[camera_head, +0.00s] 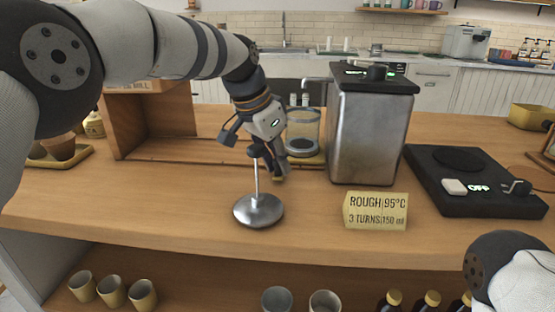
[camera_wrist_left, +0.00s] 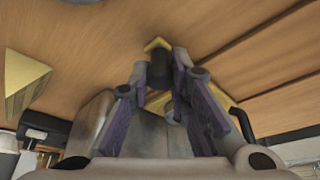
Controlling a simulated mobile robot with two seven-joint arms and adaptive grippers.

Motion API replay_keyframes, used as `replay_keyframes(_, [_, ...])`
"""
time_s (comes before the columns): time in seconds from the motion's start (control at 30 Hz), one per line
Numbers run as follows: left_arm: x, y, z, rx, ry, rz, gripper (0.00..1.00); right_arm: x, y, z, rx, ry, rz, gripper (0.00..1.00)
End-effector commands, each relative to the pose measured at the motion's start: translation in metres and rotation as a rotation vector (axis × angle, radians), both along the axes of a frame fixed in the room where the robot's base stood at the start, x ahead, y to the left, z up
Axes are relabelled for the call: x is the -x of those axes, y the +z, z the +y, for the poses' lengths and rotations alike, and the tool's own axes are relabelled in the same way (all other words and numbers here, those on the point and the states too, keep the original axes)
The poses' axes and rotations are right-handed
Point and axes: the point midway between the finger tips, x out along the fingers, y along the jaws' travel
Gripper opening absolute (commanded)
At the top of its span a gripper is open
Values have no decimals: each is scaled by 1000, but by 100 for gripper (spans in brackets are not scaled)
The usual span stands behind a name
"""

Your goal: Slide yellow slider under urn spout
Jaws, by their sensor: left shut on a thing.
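The yellow slider (camera_head: 278,179) sits in a wooden rail on the counter, its front tip showing just below my left gripper. A glass jar (camera_head: 303,130) with dark contents stands on the slider. My left gripper (camera_head: 270,163) is shut at the slider's front end. In the left wrist view a dark knob (camera_wrist_left: 158,70) sits between the fingers, with the yellow slider (camera_wrist_left: 155,44) behind it. The steel urn (camera_head: 368,130) stands right of the jar. My right gripper is out of view.
A metal stand with a round base (camera_head: 258,211) stands in front of the gripper. A yellow sign (camera_head: 376,211) stands before the urn. A black hot plate (camera_head: 470,180) is at right, a wooden mill frame (camera_head: 150,115) at left. Cups sit on the lower shelf.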

Motion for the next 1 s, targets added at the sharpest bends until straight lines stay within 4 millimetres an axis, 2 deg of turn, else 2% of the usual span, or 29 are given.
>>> replay_keyframes(0.07, [2, -3, -5, 8, -3, 7, 0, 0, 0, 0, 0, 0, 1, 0])
replay_keyframes(0.1, [2, -3, -5, 9, -4, 8, 20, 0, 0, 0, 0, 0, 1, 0])
replay_keyframes(0.2, [2, -2, -4, 9, -3, 6, 38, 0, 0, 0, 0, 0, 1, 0])
replay_keyframes(0.53, [2, 5, -1, 6, -2, 1, 38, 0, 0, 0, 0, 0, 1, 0])
replay_keyframes(0.63, [7, 24, 5, 6, -1, -1, 38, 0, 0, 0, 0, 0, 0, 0])
replay_keyframes(0.8, [19, 68, 18, 7, -2, -1, 38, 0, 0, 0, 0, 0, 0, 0])
replay_keyframes(1.0, [30, 102, 28, 6, -4, 2, 38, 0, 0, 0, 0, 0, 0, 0])
